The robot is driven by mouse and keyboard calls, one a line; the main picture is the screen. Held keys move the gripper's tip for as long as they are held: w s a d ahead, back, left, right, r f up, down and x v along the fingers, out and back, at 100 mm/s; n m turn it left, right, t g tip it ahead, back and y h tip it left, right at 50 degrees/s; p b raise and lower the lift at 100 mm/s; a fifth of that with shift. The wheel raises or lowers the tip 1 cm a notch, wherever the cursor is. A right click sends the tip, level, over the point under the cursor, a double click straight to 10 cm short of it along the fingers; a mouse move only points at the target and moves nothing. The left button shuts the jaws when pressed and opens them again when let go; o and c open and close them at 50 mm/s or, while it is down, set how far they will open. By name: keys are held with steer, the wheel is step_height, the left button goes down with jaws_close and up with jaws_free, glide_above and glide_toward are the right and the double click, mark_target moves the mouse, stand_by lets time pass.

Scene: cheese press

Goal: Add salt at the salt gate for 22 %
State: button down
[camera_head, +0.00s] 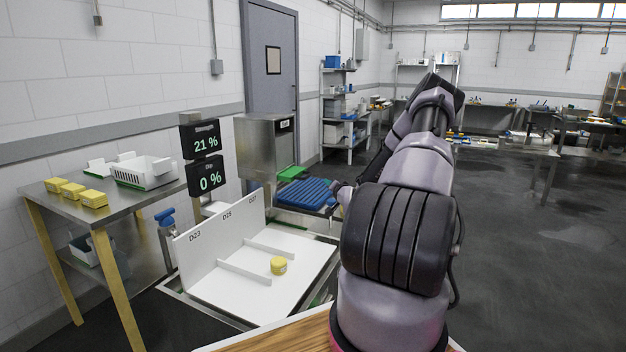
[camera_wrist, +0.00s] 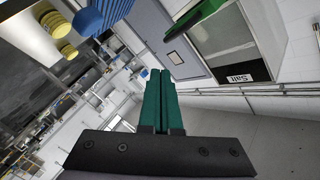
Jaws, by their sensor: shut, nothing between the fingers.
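The green part also shows in the head view (camera_head: 292,173) at the foot of the box. Two dark displays stand left of the box, the upper one (camera_head: 205,141) reading 21 % and the lower one (camera_head: 206,178) reading 0 %. My gripper (camera_wrist: 163,75) has green fingers pressed together, empty, apart from the gate. In the head view my arm hides it.
A blue ridged mat (camera_head: 305,194) lies below the salt box. A white tray (camera_head: 210,275) with dividers labelled D23, D25 and D27 holds one yellow piece (camera_head: 278,265). A steel table (camera_head: 125,207) at left carries yellow blocks (camera_head: 72,191) and a white basket (camera_head: 146,174). Open floor lies at right.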

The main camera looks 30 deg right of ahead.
mark_target(298, 174)
steer(key=w+a+f+m, duration=0.1)
steer(key=w+m, duration=0.6)
steer(key=w, duration=0.4)
steer(key=shift+a+g, duration=0.15)
steer(key=shift+g, duration=0.15)
steer(key=shift+w, duration=0.15)
steer(key=w+a, duration=0.1)
steer(key=w, duration=0.1)
steer(key=w+a, duration=0.2)
steer(key=shift+w+a, duration=0.25)
steer(key=shift+a, duration=0.05)
steer(key=shift+w+a, duration=0.2)
steer(key=shift+w, duration=0.05)
steer(key=shift+a, duration=0.1)
steer(key=shift+y, duration=0.4)
